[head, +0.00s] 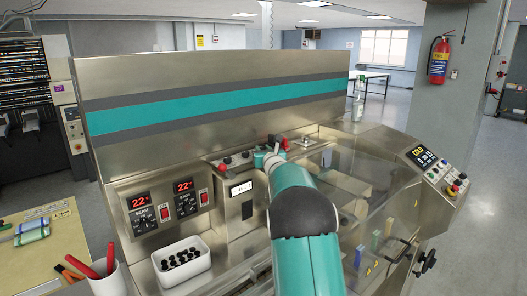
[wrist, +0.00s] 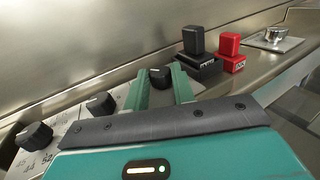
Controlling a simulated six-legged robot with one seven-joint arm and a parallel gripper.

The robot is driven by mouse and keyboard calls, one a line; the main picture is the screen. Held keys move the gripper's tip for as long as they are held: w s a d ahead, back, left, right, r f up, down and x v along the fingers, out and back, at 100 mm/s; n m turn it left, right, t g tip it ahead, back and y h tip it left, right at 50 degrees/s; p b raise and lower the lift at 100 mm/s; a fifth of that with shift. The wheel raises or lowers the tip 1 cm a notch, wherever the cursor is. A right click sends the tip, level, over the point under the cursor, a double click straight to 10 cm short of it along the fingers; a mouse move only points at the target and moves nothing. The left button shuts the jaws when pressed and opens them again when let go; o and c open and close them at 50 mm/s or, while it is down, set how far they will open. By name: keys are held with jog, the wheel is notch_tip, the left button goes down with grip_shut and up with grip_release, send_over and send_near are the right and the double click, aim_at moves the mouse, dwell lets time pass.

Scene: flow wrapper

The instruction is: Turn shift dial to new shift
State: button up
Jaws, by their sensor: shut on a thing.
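Three black dial knobs stand in a row on pale printed plates on a metal ledge in the wrist view. The right knob (wrist: 160,77) sits between the two teal fingers of my gripper (wrist: 161,83), which is shut on it. The middle knob (wrist: 102,103) and left knob (wrist: 35,135) stand free to the left. In the head view my gripper (head: 268,157) reaches the ledge of the wrapper, and my arm hides part of the panel below.
A black stamp-like block (wrist: 194,46) and a red one (wrist: 229,48) stand just right of the held knob. A silver round fitting (wrist: 277,34) lies farther right. The metal wall (head: 215,110) rises close behind. A white bin of black parts (head: 162,279) stands at front left.

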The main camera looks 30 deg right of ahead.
jog(key=o, duration=0.7)
jog(key=shift+s, duration=0.1)
jog(key=v, duration=1.3)
jog(key=shift+s+a, duration=0.2)
jog(key=shift+s, duration=0.1)
